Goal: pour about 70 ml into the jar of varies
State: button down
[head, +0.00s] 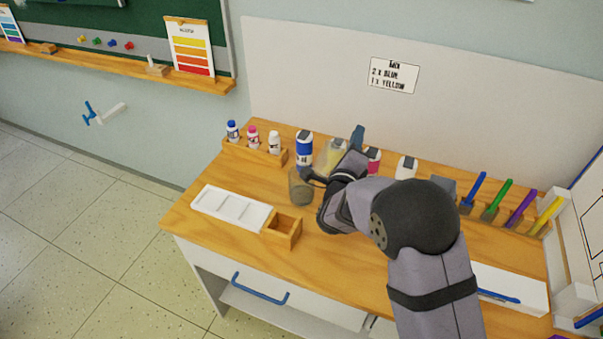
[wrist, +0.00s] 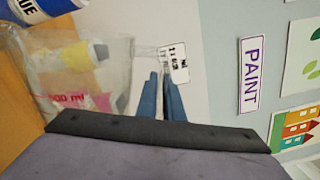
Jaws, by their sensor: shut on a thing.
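A clear jar (head: 301,190) with a greyish look stands on the table, just left of my gripper in the head view. My gripper (head: 355,142) is above the table, right of the jar; its blue fingers also show in the wrist view (wrist: 164,97). They appear shut on the handle side of a clear measuring jug (wrist: 113,85) with red "500 ml" print. In the head view the jug (head: 326,158) is faint, above and right of the jar, partly hidden by my arm. I cannot tell its tilt or liquid level, and I see no stream.
A blue-labelled bottle (head: 304,148) stands behind the jar. Small bottles sit in a wooden rack (head: 240,155) at left. A white palette (head: 230,209) and a wooden box (head: 283,241) lie in front. More bottles and coloured brushes (head: 497,200) stand at right. A card (head: 393,75) reads "2 x blue, 1 x yellow".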

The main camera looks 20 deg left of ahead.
jog(key=shift+a+r, duration=0.2)
jog(key=shift+a, duration=0.05)
dwell(0.3)
jog(key=d+f+m+b, duration=0.1)
jog(key=b, duration=0.2)
jog(key=d+f+m+b, duration=0.1)
jog(key=f+b, duration=0.1)
jog(key=b, duration=0.1)
jog(key=shift+w+d+f+m, duration=0.1)
jog(key=shift+w+d+m, duration=0.05)
jog(key=shift+d+m, duration=0.2)
jog(key=shift+d+m+b, duration=0.4)
jog(key=shift+m+b, duration=0.25)
jog(key=shift+b, duration=0.2)
jog(key=shift+w+d+f+m+b, duration=0.1)
jog(key=shift+d+f+m+b, duration=0.25)
jog(key=shift+b, duration=0.5)
jog(key=shift+f+b, duration=0.25)
jog(key=shift+b, duration=0.1)
